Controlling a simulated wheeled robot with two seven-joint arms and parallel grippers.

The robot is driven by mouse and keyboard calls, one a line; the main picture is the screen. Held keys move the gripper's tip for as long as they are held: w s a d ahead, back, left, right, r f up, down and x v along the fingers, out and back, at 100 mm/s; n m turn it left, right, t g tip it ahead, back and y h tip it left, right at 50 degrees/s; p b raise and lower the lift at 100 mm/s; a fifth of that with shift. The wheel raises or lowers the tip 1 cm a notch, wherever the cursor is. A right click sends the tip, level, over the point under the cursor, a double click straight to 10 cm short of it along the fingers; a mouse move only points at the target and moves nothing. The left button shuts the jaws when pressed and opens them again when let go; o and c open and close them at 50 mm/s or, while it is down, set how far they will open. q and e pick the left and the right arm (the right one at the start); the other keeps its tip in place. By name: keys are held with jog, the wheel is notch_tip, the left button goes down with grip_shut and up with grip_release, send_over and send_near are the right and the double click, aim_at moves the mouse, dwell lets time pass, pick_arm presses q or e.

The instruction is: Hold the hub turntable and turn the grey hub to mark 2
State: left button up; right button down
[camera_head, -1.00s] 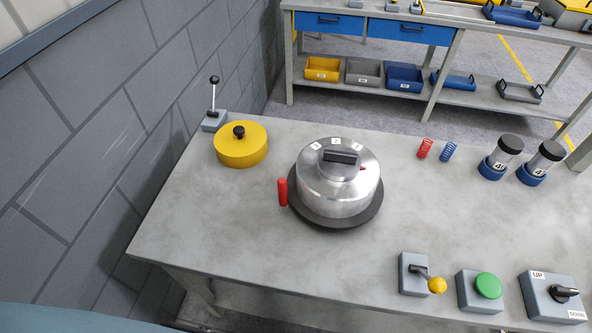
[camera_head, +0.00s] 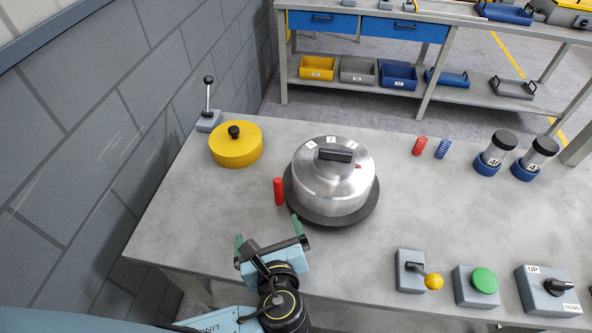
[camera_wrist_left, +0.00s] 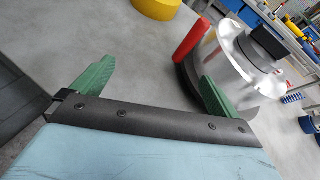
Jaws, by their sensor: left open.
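The grey metal hub (camera_head: 332,183) sits on a dark round turntable (camera_head: 340,219) near the table's middle. A dark bar handle (camera_head: 336,155) is on its top, with small numbered mark labels (camera_head: 331,141) behind it and a small red pointer at the right. A red upright handle (camera_head: 279,191) stands at the turntable's left edge. My left gripper (camera_head: 268,231) is open and empty, in front of and below the red handle, apart from it. In the left wrist view its green fingers (camera_wrist_left: 155,82) are spread, with the red handle (camera_wrist_left: 191,42) and hub (camera_wrist_left: 240,65) beyond. My right gripper is not in view.
A yellow round lid (camera_head: 236,151) and a lever box (camera_head: 208,119) stand at the back left. Red and blue springs (camera_head: 442,148) and two capped cylinders (camera_head: 497,152) are at right. A yellow-knobbed lever (camera_head: 411,272), green button (camera_head: 484,281) and UP/DOWN switch (camera_head: 548,291) line the front edge.

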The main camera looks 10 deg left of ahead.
aim_at(335, 155)
pick_arm(q)
jog(key=w+d+r+m+h, duration=0.1)
jog(key=w+d+r+m, duration=0.1)
jog(key=w+d+r, duration=0.1)
jog(key=w+d+r+m+h, duration=0.2)
jog(key=w+d+r, duration=0.1)
jog(key=w+d, duration=0.1)
jog(key=w+d+r+m+t+h, duration=0.1)
jog(key=w+d+r+m+h, duration=0.1)
jog(key=w+d+r, duration=0.1)
jog(key=shift+w+d, duration=0.2)
jog(key=shift+d, duration=0.35)
jog(key=shift+w+d+m, duration=0.1)
jog(key=shift+w+m, duration=0.15)
jog(key=shift+m, duration=0.05)
jog(key=x, duration=1.1)
jog(key=shift+w+f, duration=0.15)
jog(key=shift+w, duration=0.15)
